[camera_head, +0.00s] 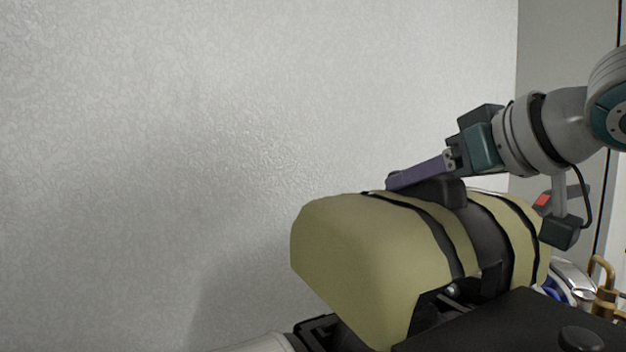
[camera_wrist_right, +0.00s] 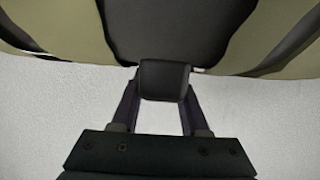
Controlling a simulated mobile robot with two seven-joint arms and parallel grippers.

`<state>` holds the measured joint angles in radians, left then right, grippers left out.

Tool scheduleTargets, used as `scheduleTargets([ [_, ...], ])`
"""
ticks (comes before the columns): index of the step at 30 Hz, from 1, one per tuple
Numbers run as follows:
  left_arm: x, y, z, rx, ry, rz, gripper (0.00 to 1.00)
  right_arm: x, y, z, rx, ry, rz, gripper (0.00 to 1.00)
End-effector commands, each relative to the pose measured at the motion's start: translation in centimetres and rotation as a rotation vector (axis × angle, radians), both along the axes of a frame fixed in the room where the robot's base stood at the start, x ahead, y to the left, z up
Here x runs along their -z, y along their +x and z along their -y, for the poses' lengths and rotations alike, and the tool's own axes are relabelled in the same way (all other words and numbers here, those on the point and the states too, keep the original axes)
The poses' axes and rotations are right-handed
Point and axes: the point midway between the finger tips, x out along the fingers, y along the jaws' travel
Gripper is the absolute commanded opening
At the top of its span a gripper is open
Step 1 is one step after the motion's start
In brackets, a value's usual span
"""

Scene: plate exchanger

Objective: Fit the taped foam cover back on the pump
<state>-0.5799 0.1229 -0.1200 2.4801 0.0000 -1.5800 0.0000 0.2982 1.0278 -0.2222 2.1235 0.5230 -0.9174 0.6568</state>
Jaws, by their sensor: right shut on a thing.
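The taped foam cover (camera_head: 355,245) is a yellow-green shell with black bands and a black handle block (camera_head: 441,192) on top. It sits at the lower right in the head view, tilted, over dark parts; the pump itself I cannot make out clearly. My right gripper (camera_head: 395,183) comes in from the right with its purple fingers at the handle block. In the right wrist view the right gripper (camera_wrist_right: 160,92) has one finger on each side of the block, shut on it, and the cover (camera_wrist_right: 70,35) fills the top. My left gripper is not in view.
A plain textured wall (camera_head: 150,150) fills the left and back. A black flat surface (camera_head: 520,325) lies at the lower right, in front of the cover. Brass and blue fittings (camera_head: 600,285) show at the right edge.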

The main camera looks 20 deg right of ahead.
Motion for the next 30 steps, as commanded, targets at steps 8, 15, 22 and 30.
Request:
scheduleTargets([
  [8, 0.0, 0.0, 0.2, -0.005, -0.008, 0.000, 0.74, -1.7, 0.1, 0.0, 0.001, -0.001, 0.006, 0.00],
  [15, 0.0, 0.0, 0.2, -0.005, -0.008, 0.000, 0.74, -2.8, 0.0, 0.0, 0.000, 0.000, 0.004, 0.00],
  [22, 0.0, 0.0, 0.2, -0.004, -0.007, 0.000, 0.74, -2.9, 0.0, 0.0, 0.000, 0.000, 0.002, 0.00],
  [30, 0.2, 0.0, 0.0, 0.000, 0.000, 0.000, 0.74, -2.8, 0.0, 0.0, 0.000, 0.000, 0.002, 0.00],
])
